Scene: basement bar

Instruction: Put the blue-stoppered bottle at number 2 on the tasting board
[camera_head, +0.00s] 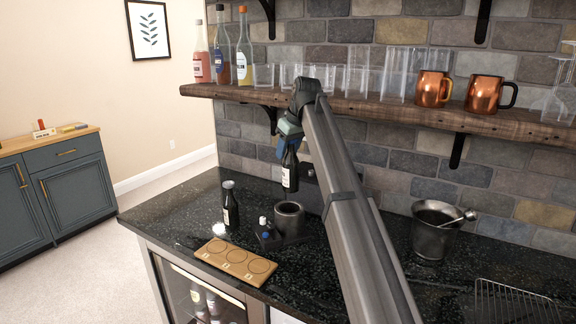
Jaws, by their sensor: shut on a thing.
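My gripper (289,146) is shut on the top of a dark bottle (290,174) with a pale label. It holds the bottle upright in the air above the counter, behind the dark round holder. Blue shows at the grip; I cannot tell whether it is the stopper or part of the gripper. The wooden tasting board (212,254) lies near the counter's front edge, with three ringed places in a row and small number marks too small to read. The rings are empty.
A metal bucket (434,232) and wire rack (510,303) are further right. Above, a shelf (350,104) carries bottles, glasses and copper mugs.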

